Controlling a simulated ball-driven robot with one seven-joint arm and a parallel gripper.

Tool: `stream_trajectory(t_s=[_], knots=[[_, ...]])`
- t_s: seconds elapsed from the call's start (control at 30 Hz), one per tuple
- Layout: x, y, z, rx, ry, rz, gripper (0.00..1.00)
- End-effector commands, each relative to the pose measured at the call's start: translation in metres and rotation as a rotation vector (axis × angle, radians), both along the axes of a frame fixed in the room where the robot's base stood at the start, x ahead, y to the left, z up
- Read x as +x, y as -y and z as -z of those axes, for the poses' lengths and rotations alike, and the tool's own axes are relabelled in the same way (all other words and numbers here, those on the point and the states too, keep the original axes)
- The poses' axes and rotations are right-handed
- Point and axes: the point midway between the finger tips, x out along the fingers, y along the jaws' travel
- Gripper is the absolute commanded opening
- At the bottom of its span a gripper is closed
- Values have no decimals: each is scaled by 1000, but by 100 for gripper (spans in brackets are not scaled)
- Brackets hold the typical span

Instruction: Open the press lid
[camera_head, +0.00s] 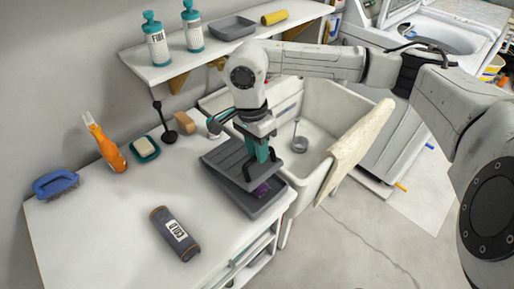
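The press (266,203) is a dark grey, shallow box at the right end of the white counter, beside the sink. Its ribbed lid (225,160) is tilted up, with a gap between it and the base on the near side. Something purple (262,189) shows in the gap. My gripper (258,155), with teal fingers, points down at the lid's right part, by a dark handle (247,172). The fingertips overlap the handle in this view, so I cannot tell whether they are closed on it.
A dark canister (175,234), blue brush (55,183), orange bottle (104,142) and soap dish (145,149) stand or lie on the counter. A white sink (318,122) with a draped cloth (360,146) is at right. A shelf (160,71) with two bottles is above.

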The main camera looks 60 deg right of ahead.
Motion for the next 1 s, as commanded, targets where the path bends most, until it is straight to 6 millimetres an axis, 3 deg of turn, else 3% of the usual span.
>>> stream_trajectory(t_s=[0.23,0.77,1.0], knots=[[0,0,0,0,0,0,0],[1,0,-1,-1,1,0,0],[13,4,-13,-4,4,0,0]])
